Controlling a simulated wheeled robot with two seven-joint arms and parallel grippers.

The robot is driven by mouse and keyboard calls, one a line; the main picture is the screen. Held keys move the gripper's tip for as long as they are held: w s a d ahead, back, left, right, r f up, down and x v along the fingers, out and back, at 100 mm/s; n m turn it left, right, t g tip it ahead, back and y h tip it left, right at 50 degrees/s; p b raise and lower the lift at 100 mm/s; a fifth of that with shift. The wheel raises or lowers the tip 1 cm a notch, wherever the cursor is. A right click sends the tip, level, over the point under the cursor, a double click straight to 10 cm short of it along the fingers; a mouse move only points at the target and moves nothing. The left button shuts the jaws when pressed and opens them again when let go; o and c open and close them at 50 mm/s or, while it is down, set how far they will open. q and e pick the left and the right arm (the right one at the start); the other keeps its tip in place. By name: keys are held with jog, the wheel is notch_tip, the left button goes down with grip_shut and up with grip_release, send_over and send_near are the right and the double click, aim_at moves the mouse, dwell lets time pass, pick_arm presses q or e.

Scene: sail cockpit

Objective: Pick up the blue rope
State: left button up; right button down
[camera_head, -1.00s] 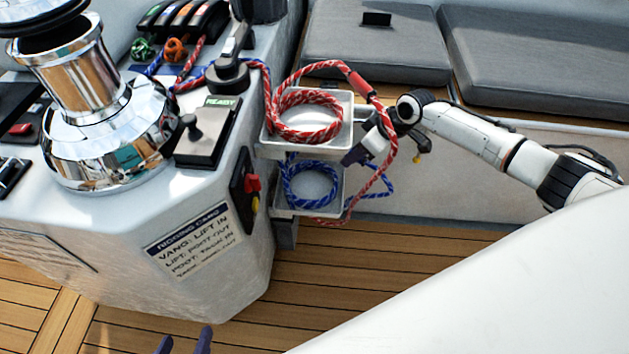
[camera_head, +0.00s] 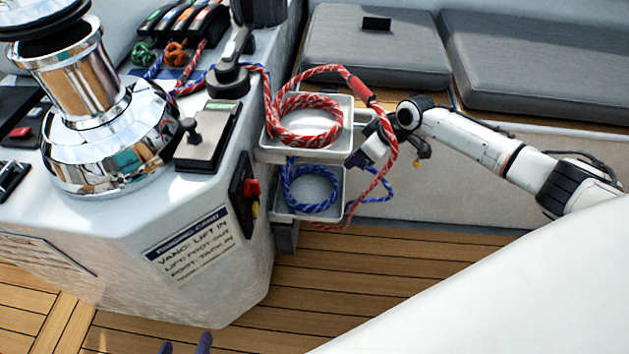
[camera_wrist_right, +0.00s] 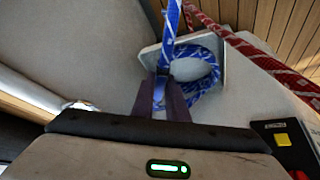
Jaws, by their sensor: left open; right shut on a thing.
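The blue rope (camera_head: 312,207) lies coiled in the lower white tray (camera_head: 335,211) on the console's side. Its free part loops out to the right (camera_head: 376,196). My right gripper (camera_head: 354,159) is beside the trays, above the lower tray's right side. In the right wrist view its dark fingers (camera_wrist_right: 161,95) are shut on a blue rope strand (camera_wrist_right: 171,30), with the coil (camera_wrist_right: 205,75) just beyond. My left gripper (camera_head: 186,346) shows only two fingertips, apart, at the bottom edge; it is open and away from the rope.
A red rope (camera_head: 308,138) is coiled in the upper tray (camera_head: 341,101), and its hanging loop passes in front of my right wrist. A winch (camera_head: 105,140), a lever and a rigging card (camera_head: 190,245) are on the console. Grey cushions (camera_head: 375,50) lie behind; the wooden floor (camera_head: 320,280) is clear.

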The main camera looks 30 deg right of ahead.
jog(key=shift+r+p, duration=1.5)
jog(key=shift+p, duration=0.1)
jog(key=shift+r, duration=0.1)
notch_tip(320, 180, up, 3)
jog(key=p, duration=0.3)
